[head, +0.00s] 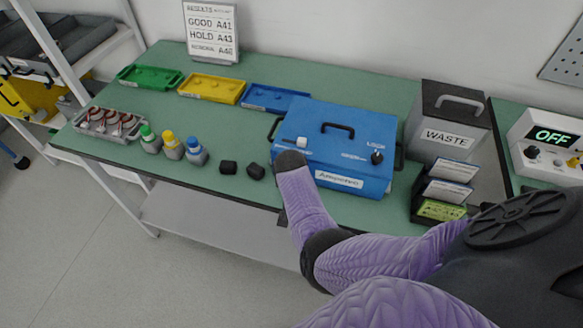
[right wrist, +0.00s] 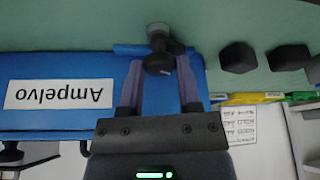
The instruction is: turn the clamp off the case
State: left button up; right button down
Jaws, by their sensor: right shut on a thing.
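The blue case (head: 338,150) stands on the green table, its label facing the front and a black handle on its lid. In the right wrist view the picture is upside down. There my right gripper (right wrist: 159,64) has its purple fingers on either side of the other clamp's black knob (right wrist: 158,42), at the case's left end. In the head view my right arm hides this clamp and most of the gripper. My left gripper is not in view.
Two black blocks (head: 228,167) lie left of the case, near several capped bottles (head: 172,146). Green, yellow and blue trays (head: 212,89) line the back. A waste bin (head: 446,121) and card holder (head: 439,190) stand close on the right.

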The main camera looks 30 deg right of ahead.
jog(key=n+y+p, duration=0.1)
jog(key=n, duration=0.2)
jog(key=shift+d+r+t+p, duration=0.1)
jog(key=shift+d+t+p, duration=0.1)
jog(key=shift+t+p, duration=0.2)
jog(key=shift+n+y+p, duration=0.3)
jog(key=shift+n+y, duration=0.3)
jog(key=shift+n, duration=0.8)
jog(key=shift+c, duration=1.4)
grip_release()
